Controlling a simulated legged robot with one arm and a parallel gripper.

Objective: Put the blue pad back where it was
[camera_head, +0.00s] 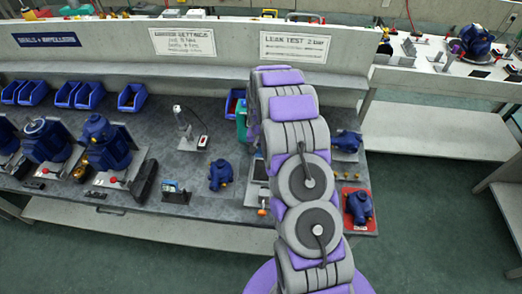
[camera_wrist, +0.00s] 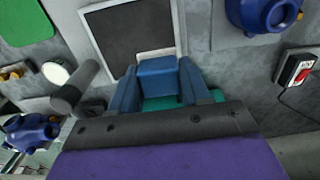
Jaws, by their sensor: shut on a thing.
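My gripper (camera_wrist: 158,72) is shut on the blue pad (camera_wrist: 158,78), a small block held between the two blue fingers in the wrist view. Just beyond the pad is a dark square plate with a pale frame (camera_wrist: 133,38). A pale strip at its near edge shows right past the pad. I cannot tell whether the pad touches the plate. A green thing (camera_wrist: 160,103) shows between the fingers, behind the pad. In the head view my arm hides the gripper and the pad.
A blue pump (camera_wrist: 262,12) and a box with a red switch (camera_wrist: 299,68) lie right in the wrist view; another pump (camera_wrist: 30,132) is lower left. In the head view, the grey bench (camera_head: 150,197) holds several pumps, blue bins (camera_head: 132,97) and a red mat (camera_head: 367,225).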

